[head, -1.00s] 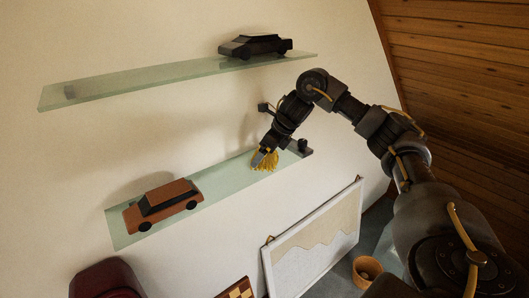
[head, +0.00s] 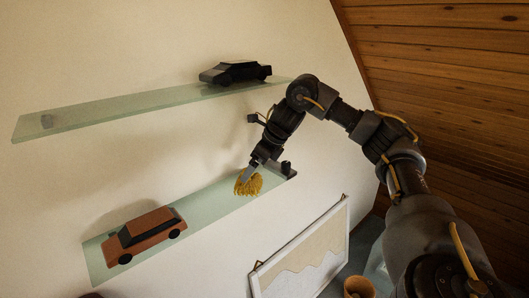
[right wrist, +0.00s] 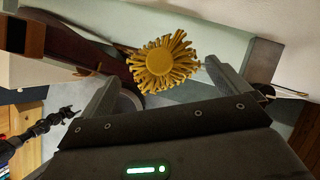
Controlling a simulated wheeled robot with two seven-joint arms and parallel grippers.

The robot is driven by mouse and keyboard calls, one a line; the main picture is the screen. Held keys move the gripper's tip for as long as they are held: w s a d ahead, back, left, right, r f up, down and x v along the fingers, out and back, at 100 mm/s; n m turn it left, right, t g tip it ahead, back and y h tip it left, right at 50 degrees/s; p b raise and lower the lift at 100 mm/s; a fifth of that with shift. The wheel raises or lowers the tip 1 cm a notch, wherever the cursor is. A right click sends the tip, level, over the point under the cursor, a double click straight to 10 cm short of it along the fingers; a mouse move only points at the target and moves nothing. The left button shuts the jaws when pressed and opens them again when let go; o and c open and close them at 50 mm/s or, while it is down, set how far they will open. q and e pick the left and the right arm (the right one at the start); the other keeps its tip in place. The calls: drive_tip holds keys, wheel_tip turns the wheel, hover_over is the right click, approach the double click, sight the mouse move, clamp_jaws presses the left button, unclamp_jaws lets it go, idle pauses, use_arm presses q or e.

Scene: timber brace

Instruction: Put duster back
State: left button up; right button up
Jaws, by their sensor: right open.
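The yellow fringed duster (head: 248,185) is at the right part of the lower glass shelf (head: 200,212). In the right wrist view the round duster head (right wrist: 163,63) faces the camera; its handle is hidden. My right gripper (head: 252,172) is just above the duster in the head view. In the right wrist view its two fingers (right wrist: 160,85) stand wide apart, with the duster head between and beyond them, not clamped. A dark jointed shape (right wrist: 45,130) at the left of that view looks like my left arm; its jaws are too small to read.
An orange-brown model car (head: 145,236) stands on the lower shelf, left of the duster. A black model car (head: 236,73) stands on the upper glass shelf (head: 120,108). A framed board (head: 302,258) and a tan pot (head: 358,287) are below. The shelf between car and duster is clear.

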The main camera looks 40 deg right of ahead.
drive_tip(key=v, duration=0.6)
drive_tip(key=shift+s+r, duration=0.2)
drive_tip(key=shift+r, duration=0.1)
drive_tip(key=shift+d, duration=0.1)
idle(0.3)
